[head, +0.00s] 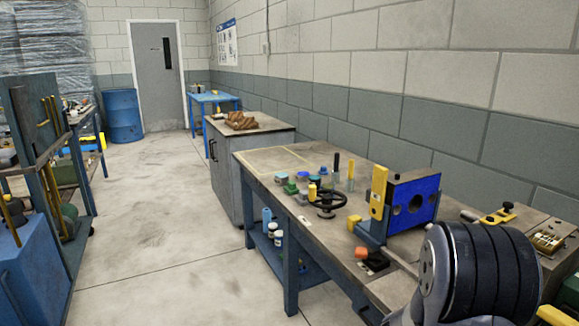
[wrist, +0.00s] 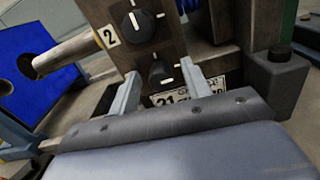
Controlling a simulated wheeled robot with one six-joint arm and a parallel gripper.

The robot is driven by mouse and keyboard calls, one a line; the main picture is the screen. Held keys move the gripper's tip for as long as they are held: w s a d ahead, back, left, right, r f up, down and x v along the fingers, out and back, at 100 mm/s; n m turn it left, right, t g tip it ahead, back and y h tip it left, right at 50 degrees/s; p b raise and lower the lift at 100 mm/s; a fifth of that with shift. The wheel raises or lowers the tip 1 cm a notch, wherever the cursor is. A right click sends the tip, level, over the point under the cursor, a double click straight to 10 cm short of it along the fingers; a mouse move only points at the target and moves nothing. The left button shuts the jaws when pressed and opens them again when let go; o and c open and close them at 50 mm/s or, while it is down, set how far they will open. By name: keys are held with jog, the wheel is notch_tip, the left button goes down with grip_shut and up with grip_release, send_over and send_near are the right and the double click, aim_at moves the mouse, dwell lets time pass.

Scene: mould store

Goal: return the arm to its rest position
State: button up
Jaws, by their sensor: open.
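My gripper (wrist: 163,82) is open in the wrist view, its two grey fingers apart with nothing held between them. I cannot tell whether the fingertips touch the panel. In the head view my arm fills the lower right corner in front of the bench, and my gripper is not visible there.
The workbench (head: 262,163) carries a blue-faced block (head: 427,187), a black handwheel (head: 327,202) and several small parts. The blue face also shows in the wrist view (wrist: 20,45). A cabinet (head: 230,185), a blue drum (head: 123,116) and a rack (head: 42,130) stand around clear floor.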

jog(key=n+p, duration=0.4)
jog(key=p, duration=0.1)
jog(key=shift+w+r, duration=0.1)
jog(key=shift+r, duration=0.1)
jog(key=n+p, duration=0.3)
jog(key=p, duration=0.1)
jog(key=shift+n, duration=0.4)
jog(key=n+p, duration=0.4)
jog(key=shift+w+f, duration=0.1)
jog(key=shift+f+n+p, duration=0.2)
jog(key=shift+n+p, duration=0.9)
jog(key=shift+n, duration=0.1)
jog(key=shift+a, duration=0.1)
